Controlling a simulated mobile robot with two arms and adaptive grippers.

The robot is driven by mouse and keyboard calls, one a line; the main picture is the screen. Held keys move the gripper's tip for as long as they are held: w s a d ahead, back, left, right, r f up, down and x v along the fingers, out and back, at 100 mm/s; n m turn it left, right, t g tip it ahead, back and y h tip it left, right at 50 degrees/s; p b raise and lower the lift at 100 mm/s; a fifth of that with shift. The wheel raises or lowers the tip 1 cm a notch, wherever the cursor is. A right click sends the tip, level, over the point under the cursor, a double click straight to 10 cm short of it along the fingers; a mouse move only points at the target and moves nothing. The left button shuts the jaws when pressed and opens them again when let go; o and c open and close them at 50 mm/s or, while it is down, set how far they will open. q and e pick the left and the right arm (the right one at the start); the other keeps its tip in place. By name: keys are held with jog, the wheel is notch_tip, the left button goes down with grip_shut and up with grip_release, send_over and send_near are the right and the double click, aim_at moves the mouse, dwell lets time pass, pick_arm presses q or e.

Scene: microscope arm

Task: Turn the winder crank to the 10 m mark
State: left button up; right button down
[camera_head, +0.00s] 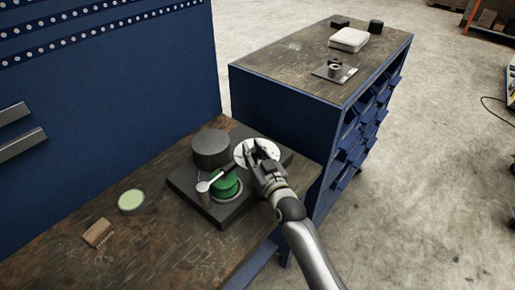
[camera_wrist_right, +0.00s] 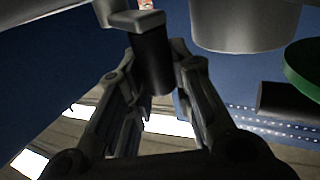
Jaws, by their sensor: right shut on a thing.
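The winder stands on a dark base plate (camera_head: 226,213) on the workbench. It has a dark grey cylinder (camera_head: 210,148), a green spool (camera_head: 225,187) and a pale arm with a round end (camera_head: 204,188). A white disc (camera_head: 239,152) at its back right is partly covered by my right gripper (camera_head: 258,153). In the right wrist view, my right gripper (camera_wrist_right: 152,80) is shut on the dark upright crank handle (camera_wrist_right: 151,55). The green spool's edge (camera_wrist_right: 306,66) shows at the right there. I cannot read a 10 m mark. My left gripper is out of view.
A pale green round dish (camera_head: 131,201) and a brown block (camera_head: 97,232) lie on the bench (camera_head: 165,245) to the left. A blue cabinet (camera_head: 290,106) with side bins stands behind at right, bearing a white box (camera_head: 348,39) and small dark parts. A blue panel (camera_head: 110,90) rises behind the bench.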

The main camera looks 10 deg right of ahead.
jog(key=shift+a, duration=0.15)
dwell(0.3)
jog(key=c, duration=1.3)
grip_release()
jog(key=shift+o, duration=0.2)
jog(key=v, duration=1.2)
jog(key=shift+a, duration=0.15)
